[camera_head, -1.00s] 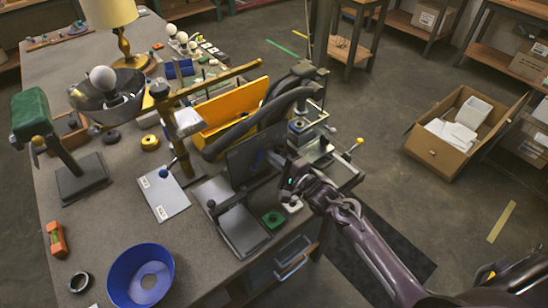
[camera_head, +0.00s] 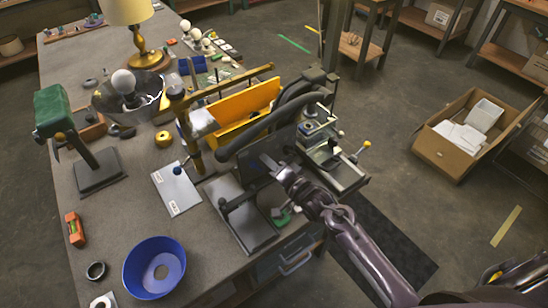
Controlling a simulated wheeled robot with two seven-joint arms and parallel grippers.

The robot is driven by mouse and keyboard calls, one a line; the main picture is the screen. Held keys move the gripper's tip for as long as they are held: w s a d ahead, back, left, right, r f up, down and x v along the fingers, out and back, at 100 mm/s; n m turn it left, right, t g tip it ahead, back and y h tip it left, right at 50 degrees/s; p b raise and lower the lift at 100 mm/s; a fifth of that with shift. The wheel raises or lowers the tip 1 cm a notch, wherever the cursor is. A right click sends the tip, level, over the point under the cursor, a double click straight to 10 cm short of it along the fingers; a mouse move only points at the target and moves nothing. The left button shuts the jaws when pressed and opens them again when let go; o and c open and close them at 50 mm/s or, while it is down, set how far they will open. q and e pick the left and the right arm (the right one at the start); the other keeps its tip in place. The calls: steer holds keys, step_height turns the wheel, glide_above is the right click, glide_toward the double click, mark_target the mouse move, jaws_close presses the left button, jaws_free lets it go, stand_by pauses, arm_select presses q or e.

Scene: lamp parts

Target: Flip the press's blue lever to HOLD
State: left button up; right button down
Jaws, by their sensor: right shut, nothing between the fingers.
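The press (camera_head: 318,135) stands at the right edge of the workbench, with a dark upright panel (camera_head: 243,167) on its left side. My right gripper (camera_head: 267,163) reaches in from the lower right. It is shut and empty, with its fingertips at the right part of the dark panel; I cannot tell whether they touch it. I cannot make out the blue lever or a HOLD mark; the gripper covers part of the panel. My left gripper is not in view.
A yellow-knobbed rod (camera_head: 366,145) sticks out right of the press. A yellow bin (camera_head: 240,112) and dark hoses lie behind the panel. A plate with a dark blue knob (camera_head: 176,190), a blue bowl (camera_head: 154,267) and a green-topped stand (camera_head: 95,170) are on the bench.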

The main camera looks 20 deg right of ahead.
steer(key=shift+s+a+n, duration=0.15)
steer(key=shift+a+n, duration=0.25)
steer(key=shift+n, duration=0.1)
steer(key=shift+a, duration=0.15)
steer(key=shift+s+a, duration=0.1)
steer(key=shift+a, duration=0.05)
steer(key=shift+s+p, duration=0.1)
steer(key=shift+p, duration=0.2)
